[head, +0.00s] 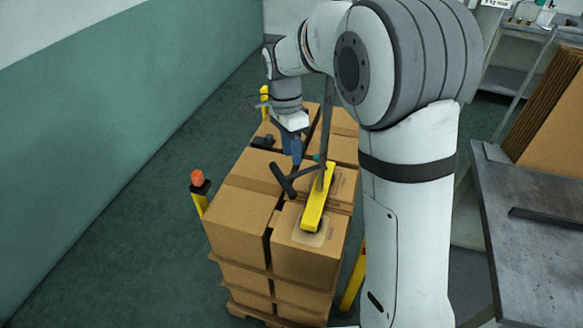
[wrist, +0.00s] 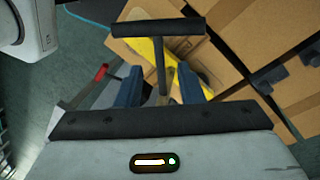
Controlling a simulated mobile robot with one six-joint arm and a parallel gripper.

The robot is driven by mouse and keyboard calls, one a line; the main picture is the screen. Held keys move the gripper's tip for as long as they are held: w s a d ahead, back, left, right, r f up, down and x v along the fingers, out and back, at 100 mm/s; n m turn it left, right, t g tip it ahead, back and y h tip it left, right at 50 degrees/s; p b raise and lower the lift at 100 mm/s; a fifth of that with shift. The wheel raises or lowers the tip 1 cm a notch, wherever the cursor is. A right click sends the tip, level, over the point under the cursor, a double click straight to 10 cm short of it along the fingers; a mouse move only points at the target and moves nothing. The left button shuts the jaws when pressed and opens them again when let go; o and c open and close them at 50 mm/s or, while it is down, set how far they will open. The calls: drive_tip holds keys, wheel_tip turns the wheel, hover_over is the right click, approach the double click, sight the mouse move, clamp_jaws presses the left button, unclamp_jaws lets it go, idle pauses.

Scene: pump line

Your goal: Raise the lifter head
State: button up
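The lifter head is a yellow bar (head: 317,206) lying along the top of the stacked boxes, with a round pad at its near end. A grey upright tube (head: 326,120) rises from it. Its black T-shaped handle (head: 283,180) sticks out to the left. My gripper (head: 293,160), with blue fingers, is just above and behind the handle. In the wrist view, the handle's crossbar (wrist: 158,28) lies beyond my gripper (wrist: 159,84). The handle's stem passes between the two fingers in the picture, with a gap on each side. The fingers are apart and hold nothing.
Brown boxes (head: 240,208) are stacked on a pallet (head: 245,311). Yellow posts stand around it, one with a red top (head: 198,179). A grey table (head: 535,185) and flat cardboard (head: 555,110) are at the right. Floor is free at the left.

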drive_tip(key=f, duration=0.3)
drive_tip(key=s+f, duration=0.1)
drive_tip(key=f, duration=0.1)
drive_tip(key=shift+d+f, duration=0.2)
drive_tip(key=shift+d, duration=0.05)
clamp_jaws()
drive_tip(key=shift+r, duration=0.1)
